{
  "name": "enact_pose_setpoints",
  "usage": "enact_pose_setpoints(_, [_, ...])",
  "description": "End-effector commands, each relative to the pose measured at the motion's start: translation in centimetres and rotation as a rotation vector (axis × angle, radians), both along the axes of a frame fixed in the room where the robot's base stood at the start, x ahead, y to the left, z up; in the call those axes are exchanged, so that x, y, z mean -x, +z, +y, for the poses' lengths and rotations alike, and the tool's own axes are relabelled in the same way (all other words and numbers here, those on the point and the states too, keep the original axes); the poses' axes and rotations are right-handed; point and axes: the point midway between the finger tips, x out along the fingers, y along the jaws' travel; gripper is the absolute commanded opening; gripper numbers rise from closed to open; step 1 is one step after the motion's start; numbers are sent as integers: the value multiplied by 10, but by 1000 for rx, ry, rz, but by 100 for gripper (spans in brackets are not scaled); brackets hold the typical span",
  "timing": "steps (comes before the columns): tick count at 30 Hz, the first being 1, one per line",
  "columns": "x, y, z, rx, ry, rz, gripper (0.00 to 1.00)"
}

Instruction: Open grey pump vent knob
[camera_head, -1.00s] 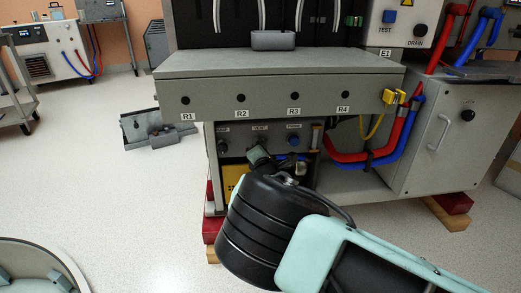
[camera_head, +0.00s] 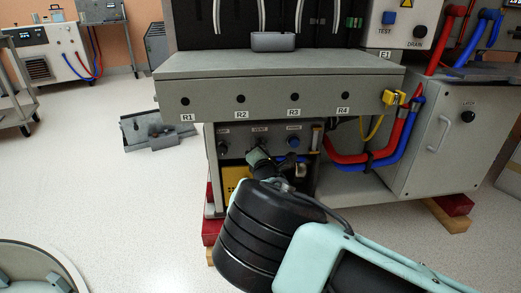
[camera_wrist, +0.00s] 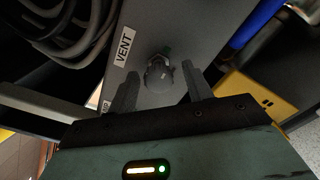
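The grey vent knob (camera_wrist: 159,74) sits on the grey pump panel (camera_wrist: 190,35) beside the VENT label (camera_wrist: 124,46) in the wrist view, with a small green mark at its top edge. My gripper (camera_wrist: 160,84) is open, with one finger on each side of the knob and visible space between each finger and the knob. In the head view my gripper (camera_head: 258,158) is at the panel just below the VENT label (camera_head: 260,129). There my wrist hides the knob. Whether the fingertips reach past the knob's front is hard to tell.
A dark knob (camera_head: 223,148) is left of the gripper and a blue knob (camera_head: 293,141) is right of it. The grey bench shelf (camera_head: 280,65) overhangs the panel. Red hoses (camera_head: 345,156) and blue hoses (camera_head: 385,153) run at the right. A yellow block (camera_head: 235,178) is below.

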Motion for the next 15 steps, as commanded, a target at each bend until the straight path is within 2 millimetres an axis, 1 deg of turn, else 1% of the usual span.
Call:
enact_pose_setpoints(5, [4, 1, -1, -1, 0, 0, 50])
enact_pose_setpoints(8, [15, 3, -2, 0, -1, 1, 50])
enact_pose_setpoints(11, [33, 4, -5, 1, 1, 2, 50])
enact_pose_setpoints(15, [66, 5, -11, 2, 1, 2, 50])
